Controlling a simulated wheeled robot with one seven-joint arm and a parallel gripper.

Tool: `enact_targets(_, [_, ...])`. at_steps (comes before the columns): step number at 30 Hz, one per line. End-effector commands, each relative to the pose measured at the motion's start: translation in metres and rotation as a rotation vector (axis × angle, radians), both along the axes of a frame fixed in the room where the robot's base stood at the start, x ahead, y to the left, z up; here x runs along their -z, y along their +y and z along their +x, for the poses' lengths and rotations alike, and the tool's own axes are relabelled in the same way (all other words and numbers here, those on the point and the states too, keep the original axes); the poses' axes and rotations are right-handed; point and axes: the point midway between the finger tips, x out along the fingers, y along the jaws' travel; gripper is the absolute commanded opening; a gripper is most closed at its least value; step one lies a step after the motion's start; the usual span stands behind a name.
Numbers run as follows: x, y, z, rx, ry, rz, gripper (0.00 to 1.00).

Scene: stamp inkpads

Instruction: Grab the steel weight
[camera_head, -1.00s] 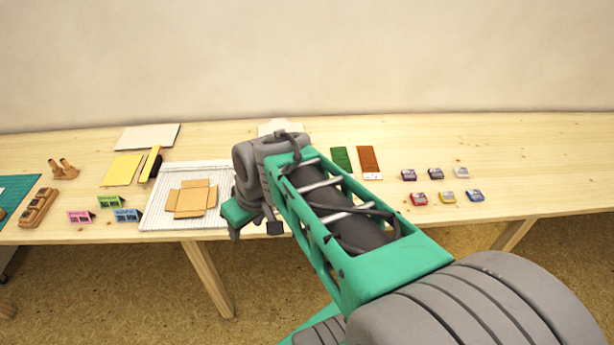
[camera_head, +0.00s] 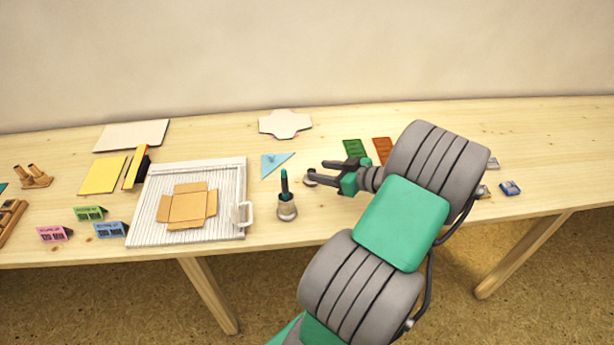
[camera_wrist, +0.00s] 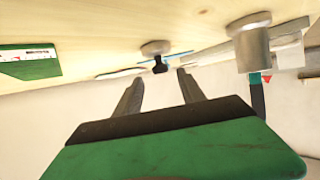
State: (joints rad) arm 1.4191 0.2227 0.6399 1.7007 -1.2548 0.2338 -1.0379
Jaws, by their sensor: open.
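The steel weight is a small, round metal piece with a dark knob. In the wrist view the steel weight (camera_wrist: 155,46) shows just beyond the fingertips, lined up with the gap between them; this view looks upside down. In the head view the steel weight (camera_head: 311,178) is small and partly hidden by my gripper (camera_head: 321,173). It sits on the table right of the pen cup. My gripper (camera_wrist: 160,76) is open and empty, low over the table and pointing left. I cannot tell the exact distance between fingertips and weight.
The metal pen cup (camera_head: 287,208) stands close to the left of the weight. A blue set square (camera_head: 275,163) lies behind it. A white ribbed board (camera_head: 150,228) with a flat cardboard box lies further left. Green (camera_head: 354,148) and brown (camera_head: 383,148) pieces lie behind my gripper.

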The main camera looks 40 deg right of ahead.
Motion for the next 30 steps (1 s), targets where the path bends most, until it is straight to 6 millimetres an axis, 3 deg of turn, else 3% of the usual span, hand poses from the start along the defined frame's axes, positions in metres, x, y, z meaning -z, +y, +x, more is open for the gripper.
enact_targets(7, [0.019,0.011,0.036,-0.001,0.002,0.001,0.47])
enact_targets(15, [0.021,0.012,0.041,-0.001,0.003,0.001,0.46])
enact_targets(30, [0.021,0.013,0.041,-0.001,0.003,0.001,0.05])
